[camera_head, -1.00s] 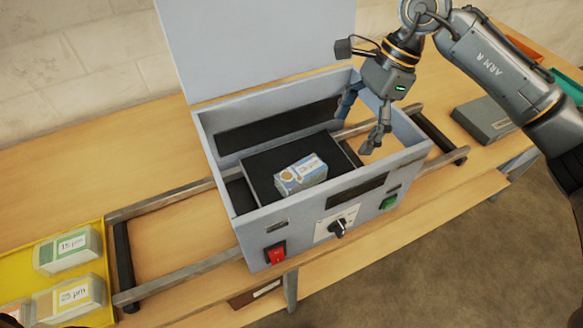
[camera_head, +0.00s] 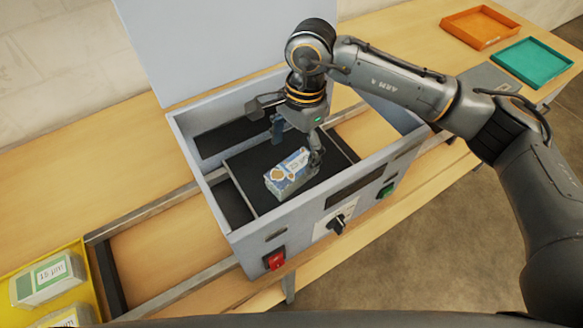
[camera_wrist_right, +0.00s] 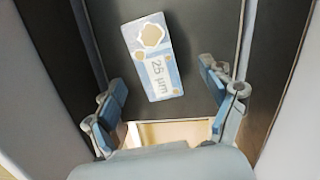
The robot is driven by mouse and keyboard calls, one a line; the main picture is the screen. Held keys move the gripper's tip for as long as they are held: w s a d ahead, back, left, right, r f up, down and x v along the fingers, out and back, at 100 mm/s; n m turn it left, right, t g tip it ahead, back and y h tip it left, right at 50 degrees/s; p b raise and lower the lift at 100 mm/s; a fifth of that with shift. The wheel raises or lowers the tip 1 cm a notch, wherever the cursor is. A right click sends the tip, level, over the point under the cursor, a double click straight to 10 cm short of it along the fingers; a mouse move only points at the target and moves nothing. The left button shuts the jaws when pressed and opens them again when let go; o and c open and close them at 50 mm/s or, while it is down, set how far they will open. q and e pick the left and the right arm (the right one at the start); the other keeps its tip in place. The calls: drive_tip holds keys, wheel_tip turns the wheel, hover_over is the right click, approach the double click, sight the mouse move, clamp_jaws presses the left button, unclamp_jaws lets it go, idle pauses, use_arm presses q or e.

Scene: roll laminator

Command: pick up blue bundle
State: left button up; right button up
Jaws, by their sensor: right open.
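The blue bundle (camera_head: 290,172) is a small blue-and-white block with tan patches. It lies on a dark plate inside the open grey laminator box. My right gripper (camera_head: 296,145) is inside the box, over the plate at the bundle's far side. In the wrist view the right gripper (camera_wrist_right: 164,100) has its two blue-padded fingers spread with nothing between them. My left gripper is not in view.
The laminator box (camera_head: 215,205) has raised walls around the bundle, an upright lid behind, and a red switch (camera_head: 274,260) in front. A yellow tray (camera_head: 84,262) with labelled packs is at lower left. Orange (camera_head: 480,27) and teal (camera_head: 532,62) trays sit at upper right.

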sight(292, 167)
drive_tip(key=f+p, duration=0.1)
drive_tip(key=f, duration=0.1)
drive_tip(key=s+f+p, duration=0.1)
drive_tip(key=f, duration=0.1)
drive_tip(key=shift+p, duration=0.4)
drive_tip(key=shift+a+f, duration=0.15)
drive_tip(key=shift+f, duration=0.25)
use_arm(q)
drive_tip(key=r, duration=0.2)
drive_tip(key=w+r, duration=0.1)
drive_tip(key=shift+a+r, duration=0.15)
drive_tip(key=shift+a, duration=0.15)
use_arm(e)
drive_tip(key=shift+c, duration=0.4)
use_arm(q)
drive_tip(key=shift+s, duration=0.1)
use_arm(e)
drive_tip(key=c, duration=1.4)
